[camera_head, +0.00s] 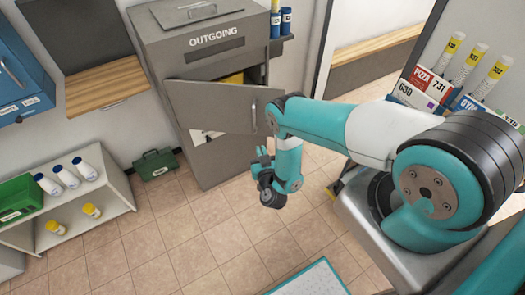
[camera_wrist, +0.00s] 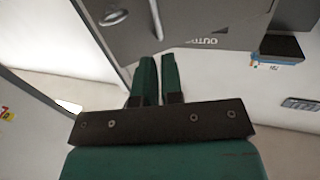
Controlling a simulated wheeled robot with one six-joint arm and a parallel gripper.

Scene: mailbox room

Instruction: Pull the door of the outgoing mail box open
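The outgoing mail box (camera_head: 210,35) is a grey cabinet labelled OUTGOING in the head view. Its door (camera_head: 208,107) stands partly open, swung out on its left side, with something yellow showing inside above its top edge. The door's upright handle (camera_head: 254,116) is near its right edge. My gripper (camera_head: 262,154) hangs in front of and below the handle, apart from it. In the wrist view my gripper's two green fingers (camera_wrist: 160,58) have a narrow gap between them and hold nothing. The box's grey face (camera_wrist: 215,15) is beyond them with its lettering upside down.
A white shelf (camera_head: 107,192) with bottles stands at the left, and a green case (camera_head: 155,163) sits on the floor beside the box. A small shelf with blue bottles (camera_head: 286,20) is right of the box. The tiled floor (camera_head: 200,240) in front is largely clear.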

